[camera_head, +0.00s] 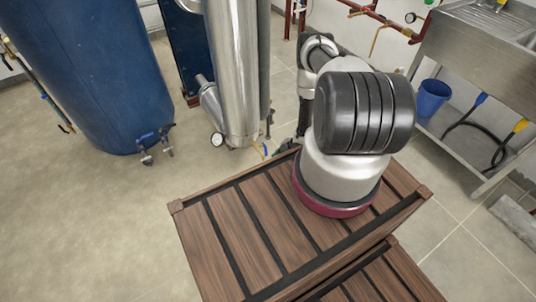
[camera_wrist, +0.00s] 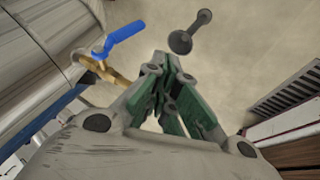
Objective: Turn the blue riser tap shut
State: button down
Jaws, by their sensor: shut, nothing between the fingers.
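The riser tap shows in the wrist view at the upper left, with a blue lever (camera_wrist: 120,36) on a brass body (camera_wrist: 97,67). The lever points up and to the right in that picture. My gripper (camera_wrist: 168,70) is shut and empty, with its green-padded fingers drawn together to the right of the tap. A gap shows between the fingers and the lever in the picture; the depth between them is hard to judge. In the head view my arm reaches down past the wooden platform, and the gripper and tap there are too small or hidden to make out clearly.
A steel column (camera_head: 236,75) with a gauge (camera_head: 217,139) stands near the tap. A blue tank (camera_head: 90,70) is at the left. The slatted wooden platform (camera_head: 225,235) lies in front. A steel sink bench (camera_head: 470,65) with a blue bucket (camera_head: 433,97) is at the right. Floor at left is clear.

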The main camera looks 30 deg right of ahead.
aim_at(267, 152)
jog(key=w+a+f, duration=0.2)
jog(key=w+f, duration=0.3)
jog(key=w, duration=0.1)
jog(key=shift+w, duration=0.2)
jog(key=shift+a, duration=0.1)
jog(key=shift+w+f, duration=0.15)
jog(key=shift+w, duration=0.25)
jog(key=shift+w+f, duration=0.1)
jog(key=shift+w, duration=0.2)
